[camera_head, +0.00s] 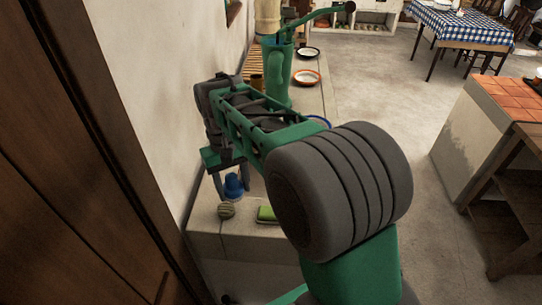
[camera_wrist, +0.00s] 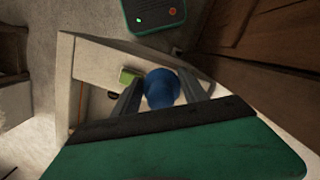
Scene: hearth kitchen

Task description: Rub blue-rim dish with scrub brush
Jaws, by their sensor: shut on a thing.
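My gripper (camera_wrist: 160,98) points down over the near end of the counter and is shut on a blue, rounded thing that looks like the handle of the scrub brush (camera_wrist: 160,85). The brush also shows below my gripper in the head view (camera_head: 233,187); its bristles cannot be made out. The blue-rim dish (camera_head: 321,119) lies farther back on the counter; only an arc of its blue rim shows behind my arm. The dish cannot be seen in the wrist view.
A green sponge (camera_head: 266,214) and a striped round scrubber (camera_head: 226,210) lie on the near counter end. A green pump (camera_head: 277,75) stands at the back, beside an orange-rim dish (camera_head: 307,77) and a black-rim dish (camera_head: 308,53). The wall is close on the left.

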